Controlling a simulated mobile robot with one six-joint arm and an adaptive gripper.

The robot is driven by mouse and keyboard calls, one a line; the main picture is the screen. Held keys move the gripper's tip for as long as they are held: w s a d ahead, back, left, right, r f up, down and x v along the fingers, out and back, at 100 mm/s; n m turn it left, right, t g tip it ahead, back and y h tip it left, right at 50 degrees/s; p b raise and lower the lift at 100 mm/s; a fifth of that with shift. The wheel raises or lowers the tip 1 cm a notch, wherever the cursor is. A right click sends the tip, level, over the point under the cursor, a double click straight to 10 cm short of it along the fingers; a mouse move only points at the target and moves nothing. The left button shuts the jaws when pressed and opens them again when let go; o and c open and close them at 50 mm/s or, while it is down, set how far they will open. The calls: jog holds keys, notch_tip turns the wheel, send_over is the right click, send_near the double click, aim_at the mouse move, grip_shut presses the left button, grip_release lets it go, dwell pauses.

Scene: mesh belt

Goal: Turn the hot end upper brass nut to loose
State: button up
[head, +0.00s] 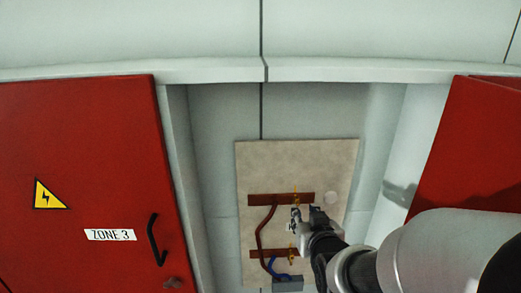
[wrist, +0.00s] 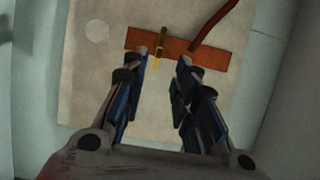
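The upper brass nut (head: 296,197) sits on the upper copper-brown bar (head: 270,199) of a beige board (head: 247,165) in the head view. In the wrist view the brass piece (wrist: 162,42) stands on the brown bar (wrist: 135,38), just beyond the fingertips and between their lines. My gripper (head: 303,215) is in front of the board, just below this nut. In the wrist view my gripper (wrist: 163,57) is open, with nothing between its fingers. I cannot tell how far the tips are from the bar.
A lower brown bar (head: 268,254) carries another brass nut (head: 292,252). A red-brown cable (head: 258,237) runs between the bars. A blue cable (head: 271,266) meets a grey box (head: 288,285). Red cabinet doors flank the recess, left (head: 80,160) and right (head: 470,150).

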jog(key=p, duration=0.3)
jog(key=shift+w, duration=0.25)
jog(key=p+x, duration=0.1)
jog(key=x, duration=0.8)
jog(key=shift+f, duration=0.25)
jog(key=shift+s, duration=0.1)
jog(key=shift+c, duration=0.4)
grip_shut()
